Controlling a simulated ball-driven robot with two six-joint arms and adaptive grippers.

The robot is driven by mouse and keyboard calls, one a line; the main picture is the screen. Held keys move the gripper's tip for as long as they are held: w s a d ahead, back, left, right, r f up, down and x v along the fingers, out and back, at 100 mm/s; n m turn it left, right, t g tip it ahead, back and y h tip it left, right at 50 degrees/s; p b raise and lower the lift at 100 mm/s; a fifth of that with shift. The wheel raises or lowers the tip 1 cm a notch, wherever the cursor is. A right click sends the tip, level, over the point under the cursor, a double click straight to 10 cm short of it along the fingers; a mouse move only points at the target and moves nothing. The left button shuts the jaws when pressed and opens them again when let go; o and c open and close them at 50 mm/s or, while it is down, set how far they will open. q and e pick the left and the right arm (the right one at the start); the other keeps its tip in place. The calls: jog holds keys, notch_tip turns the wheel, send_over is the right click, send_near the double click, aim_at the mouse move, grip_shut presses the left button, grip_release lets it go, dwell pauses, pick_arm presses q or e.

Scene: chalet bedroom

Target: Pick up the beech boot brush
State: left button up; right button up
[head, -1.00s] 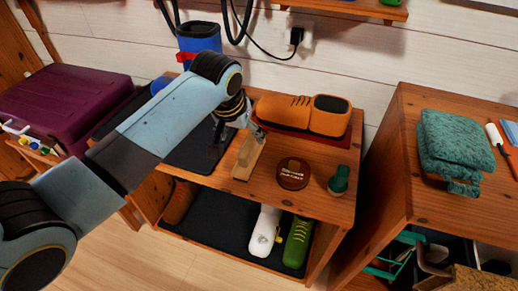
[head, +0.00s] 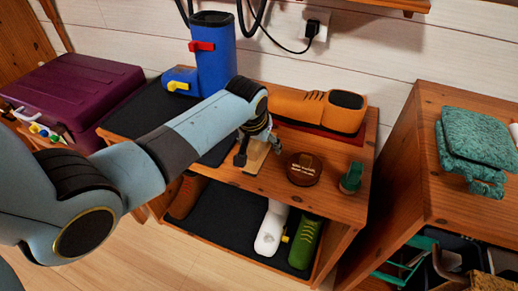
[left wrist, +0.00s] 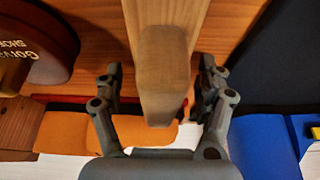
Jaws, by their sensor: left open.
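The beech boot brush (head: 257,156) is a pale wooden block lying on top of the shoe bench (head: 285,187), partly hidden by my left gripper (head: 256,148). In the left wrist view the brush (left wrist: 165,65) runs down from the top edge and its near end lies between the two fingers. My left gripper (left wrist: 162,82) is open there, with a finger on each side of the wood and no clear grip on it. My right gripper is not in view.
A round brown polish tin (head: 304,169) and a small green-topped item (head: 351,177) stand right of the brush. Orange shoes (head: 318,109) on a red mat and a blue boot-shaped object (head: 213,58) are behind. A dark mat (head: 215,153) lies left.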

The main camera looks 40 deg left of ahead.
pick_arm(q)
jog(key=shift+f, duration=0.25)
dwell(0.4)
jog(key=c, duration=1.3)
jog(key=shift+c, duration=0.2)
jog(key=shift+r, duration=0.1)
jog(key=shift+r, duration=0.35)
jog(key=r+p, duration=0.2)
jog(key=p, duration=0.1)
jog(key=d+r+p, duration=0.1)
jog(key=r+p, duration=0.2)
jog(key=p, duration=0.1)
jog(key=shift+s+d+r, duration=0.1)
jog(key=shift+s+r, duration=0.1)
jog(key=s+d+r+p, duration=0.3)
jog(key=d+r+p, duration=0.2)
jog(key=d+p, duration=0.3)
jog(key=shift+s+d+p, duration=0.3)
jog(key=shift+d, duration=0.6)
